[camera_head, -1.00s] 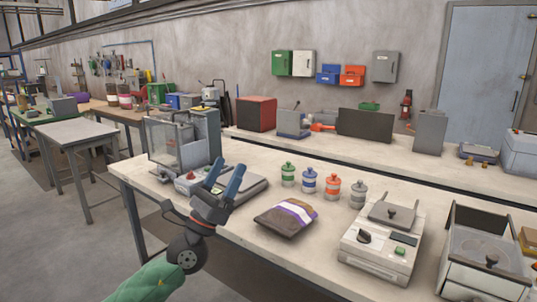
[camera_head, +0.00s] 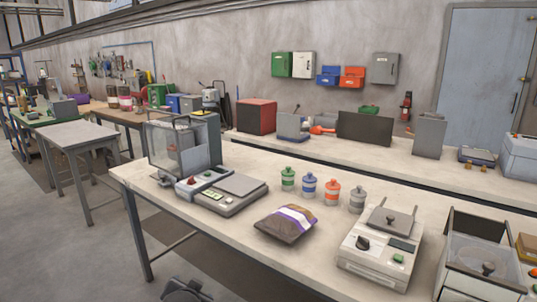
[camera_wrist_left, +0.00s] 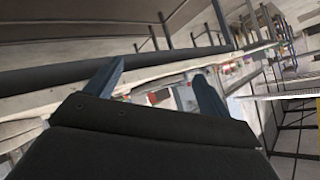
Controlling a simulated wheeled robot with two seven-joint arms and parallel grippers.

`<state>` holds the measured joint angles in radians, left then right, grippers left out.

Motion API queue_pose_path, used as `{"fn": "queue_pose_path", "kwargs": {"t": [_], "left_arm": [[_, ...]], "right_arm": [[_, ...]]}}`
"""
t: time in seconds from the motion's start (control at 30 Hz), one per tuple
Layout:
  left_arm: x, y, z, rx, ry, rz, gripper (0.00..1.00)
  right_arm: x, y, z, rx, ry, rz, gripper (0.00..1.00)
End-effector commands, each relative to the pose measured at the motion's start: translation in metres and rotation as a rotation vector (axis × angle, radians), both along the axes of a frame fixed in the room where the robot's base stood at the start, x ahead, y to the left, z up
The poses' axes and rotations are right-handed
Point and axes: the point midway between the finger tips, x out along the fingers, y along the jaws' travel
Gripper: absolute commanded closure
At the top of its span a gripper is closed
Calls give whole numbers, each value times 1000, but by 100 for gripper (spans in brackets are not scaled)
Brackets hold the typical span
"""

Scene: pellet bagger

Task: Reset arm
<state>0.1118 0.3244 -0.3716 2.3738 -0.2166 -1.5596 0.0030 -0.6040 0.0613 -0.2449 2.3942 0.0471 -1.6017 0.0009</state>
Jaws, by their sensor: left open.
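My left gripper (camera_wrist_left: 155,88) shows in the left wrist view with its two blue fingers spread apart and nothing between them. In the head view only a dark part of my left arm shows at the bottom edge, below the bench; the fingers are out of that picture. My right gripper is in neither view. On the bench (camera_head: 215,232) stand a clear-walled bagger (camera_head: 180,145), a scale (camera_head: 230,194), a brown, purple and white bag (camera_head: 286,223) lying flat, and several small capped jars, one of them green (camera_head: 288,179).
A white sealer-like machine (camera_head: 378,250) and an open metal box (camera_head: 480,262) stand at the bench's right. A back bench (camera_head: 390,160) holds a red box (camera_head: 256,116) and a dark panel (camera_head: 365,127). Open floor (camera_head: 60,245) lies at the left.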

Motion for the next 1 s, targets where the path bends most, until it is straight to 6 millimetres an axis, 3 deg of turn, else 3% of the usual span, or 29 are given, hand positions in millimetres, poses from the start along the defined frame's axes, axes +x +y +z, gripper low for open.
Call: {"fn": "queue_pose_path", "kwargs": {"t": [0.1, 0.3, 0.8, 1.0], "left_arm": [[-37, -16, -37, -106, 146, -32, 19], [-91, -37, -82, -250, 303, -66, 19], [-232, -49, -171, -416, 593, 45, 19], [-289, -58, -196, -443, 699, 76, 19]], "right_arm": [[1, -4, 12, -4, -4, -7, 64], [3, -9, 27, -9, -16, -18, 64], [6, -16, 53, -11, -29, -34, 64], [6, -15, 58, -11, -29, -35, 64]]}}
